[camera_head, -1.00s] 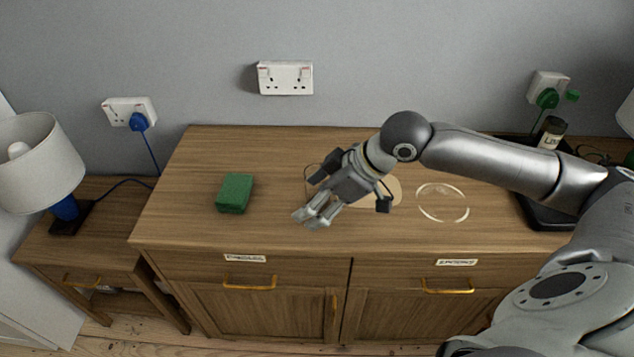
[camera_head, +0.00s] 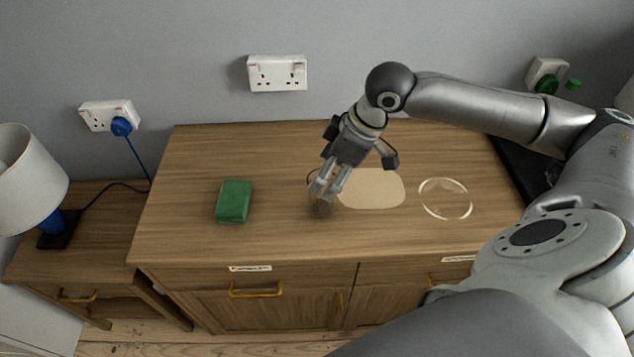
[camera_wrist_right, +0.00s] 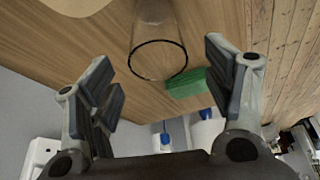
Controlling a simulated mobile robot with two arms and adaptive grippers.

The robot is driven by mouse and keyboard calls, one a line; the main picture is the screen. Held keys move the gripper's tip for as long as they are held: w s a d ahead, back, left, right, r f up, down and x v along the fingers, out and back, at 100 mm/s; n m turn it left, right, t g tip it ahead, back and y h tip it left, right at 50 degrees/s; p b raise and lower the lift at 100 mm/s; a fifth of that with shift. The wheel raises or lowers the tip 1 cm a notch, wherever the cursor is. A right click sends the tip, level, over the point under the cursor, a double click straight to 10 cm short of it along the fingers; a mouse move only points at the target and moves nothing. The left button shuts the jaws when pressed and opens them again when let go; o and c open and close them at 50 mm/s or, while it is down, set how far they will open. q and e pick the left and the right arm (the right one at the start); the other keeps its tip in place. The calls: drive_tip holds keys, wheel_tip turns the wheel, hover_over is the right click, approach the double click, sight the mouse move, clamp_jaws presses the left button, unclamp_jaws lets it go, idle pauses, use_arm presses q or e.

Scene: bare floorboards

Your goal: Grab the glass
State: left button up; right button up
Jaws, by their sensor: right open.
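The glass is clear with a thin dark rim. In the right wrist view the glass (camera_wrist_right: 157,42) shows its open rim between my spread fingers, with a gap on each side. In the head view my right gripper (camera_head: 323,190) is over it, open and empty, fingers pointing down. There the glass (camera_head: 312,180) is mostly hidden behind the fingers, with only a bit of rim showing at their left. I cannot tell how far the fingers are above the rim. My left gripper is not in view.
A green block (camera_head: 234,201) lies left of the glass on the wooden cabinet (camera_head: 190,235). A beige board (camera_head: 376,190) lies just right of it. A clear round dish (camera_head: 445,198) sits farther right. A lamp (camera_head: 28,170) stands at far left. The cabinet front is clear.

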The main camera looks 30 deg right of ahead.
drive_tip(key=x, duration=0.7)
drive_tip(key=shift+w+f, duration=0.2)
drive_tip(key=shift+f, duration=0.1)
drive_tip(key=c, duration=1.3)
drive_tip(key=shift+r, duration=0.15)
